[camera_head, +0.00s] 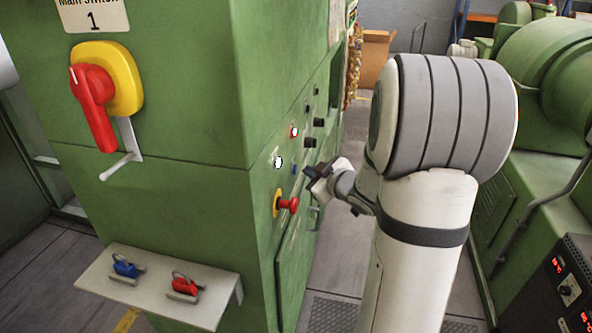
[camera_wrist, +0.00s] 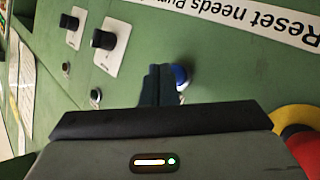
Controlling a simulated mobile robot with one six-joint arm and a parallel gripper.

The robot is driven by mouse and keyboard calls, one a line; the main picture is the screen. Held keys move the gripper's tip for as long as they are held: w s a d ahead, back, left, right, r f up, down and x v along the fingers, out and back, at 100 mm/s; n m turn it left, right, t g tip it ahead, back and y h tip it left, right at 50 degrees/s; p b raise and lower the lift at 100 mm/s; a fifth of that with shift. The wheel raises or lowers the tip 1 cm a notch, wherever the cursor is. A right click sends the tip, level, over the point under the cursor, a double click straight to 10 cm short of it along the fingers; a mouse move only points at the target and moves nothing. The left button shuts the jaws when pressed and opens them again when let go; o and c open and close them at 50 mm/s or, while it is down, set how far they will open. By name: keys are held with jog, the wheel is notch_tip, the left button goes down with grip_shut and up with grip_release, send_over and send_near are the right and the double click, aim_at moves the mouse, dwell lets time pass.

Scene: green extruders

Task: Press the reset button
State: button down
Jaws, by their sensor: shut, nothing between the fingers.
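A blue button (camera_head: 294,169) sits on the side panel of the green cabinet; it also shows in the wrist view (camera_wrist: 181,75) with a pale rim. My gripper (camera_head: 309,170) is shut and empty, its dark fingertips at the panel close to the blue button. In the wrist view my fingers (camera_wrist: 159,72) partly cover the button's left side. I cannot tell whether the tips touch it. A label strip (camera_wrist: 255,18) reading "Reset needs Pu..." appears upside down above the button.
A red emergency knob (camera_head: 289,204) on a yellow base is just below the blue button. Black knobs (camera_wrist: 103,39) are nearby on the panel. A red main switch (camera_head: 93,105) is on the front face. A shelf (camera_head: 216,308) holds two padlocks.

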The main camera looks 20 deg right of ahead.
jog(key=shift+w+a, duration=0.1)
jog(key=shift+w+a, duration=0.15)
jog(key=shift+a, duration=0.1)
dwell(0.3)
jog(key=shift+w+a+b, duration=0.2)
jog(key=shift+a+b, duration=0.1)
dwell(0.6)
jog(key=shift+d, duration=0.1)
jog(key=shift+s+d, duration=0.45)
jog(key=shift+d, duration=0.1)
jog(key=s+d, duration=0.1)
jog(key=d, duration=0.1)
jog(key=s+d+p, duration=0.1)
jog(key=d, duration=0.1)
jog(key=shift+s+p, duration=0.3)
jog(key=shift+s, duration=0.1)
dwell(0.9)
